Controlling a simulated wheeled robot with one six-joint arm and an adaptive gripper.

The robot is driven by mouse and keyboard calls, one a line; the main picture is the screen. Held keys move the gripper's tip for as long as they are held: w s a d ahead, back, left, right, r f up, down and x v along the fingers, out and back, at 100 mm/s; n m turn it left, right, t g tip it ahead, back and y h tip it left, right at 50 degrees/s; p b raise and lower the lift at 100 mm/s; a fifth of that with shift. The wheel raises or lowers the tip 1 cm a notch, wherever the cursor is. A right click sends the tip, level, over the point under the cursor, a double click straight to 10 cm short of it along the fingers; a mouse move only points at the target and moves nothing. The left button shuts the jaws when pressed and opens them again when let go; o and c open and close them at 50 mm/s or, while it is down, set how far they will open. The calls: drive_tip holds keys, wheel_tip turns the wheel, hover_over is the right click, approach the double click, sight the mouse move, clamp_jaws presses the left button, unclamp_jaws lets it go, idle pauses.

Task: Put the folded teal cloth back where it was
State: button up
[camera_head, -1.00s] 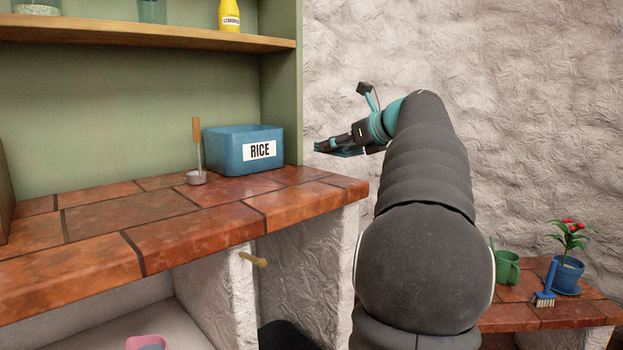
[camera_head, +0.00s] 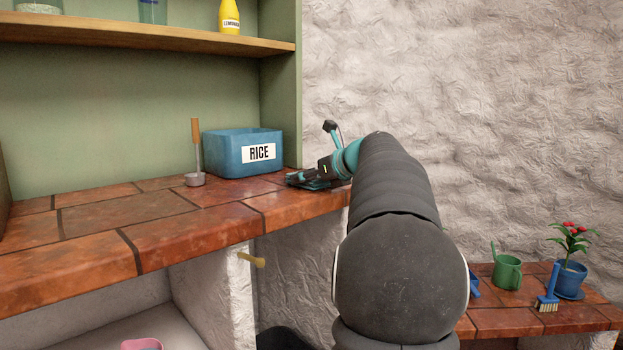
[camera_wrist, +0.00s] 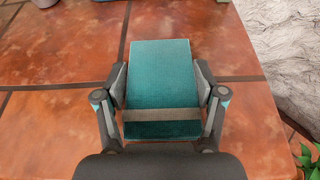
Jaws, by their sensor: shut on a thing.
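The folded teal cloth (camera_wrist: 160,80) lies between the two fingers of my gripper (camera_wrist: 161,92) in the wrist view, with a brownish band across its near part. My gripper is shut on it, one finger at each side. In the head view my gripper (camera_head: 298,180) is low over the right end of the tiled counter (camera_head: 215,217), just right of the rice box. The cloth is mostly hidden there. I cannot tell whether the cloth touches the tiles.
A blue rice box (camera_head: 225,152) and a ladle with a wooden handle (camera_head: 197,150) stand on the counter. A green side panel (camera_head: 281,85) rises behind. A lower tiled ledge at right holds a green mug (camera_head: 507,272), a brush (camera_head: 548,300) and a potted plant (camera_head: 570,278).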

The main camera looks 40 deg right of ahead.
drive_tip(key=o, duration=1.1)
drive_tip(key=shift+f, duration=0.1)
drive_tip(key=shift+r, duration=0.2)
drive_tip(key=v, duration=1.2)
drive_tip(key=shift+s+f+p, duration=0.1)
drive_tip(key=shift+p, duration=0.2)
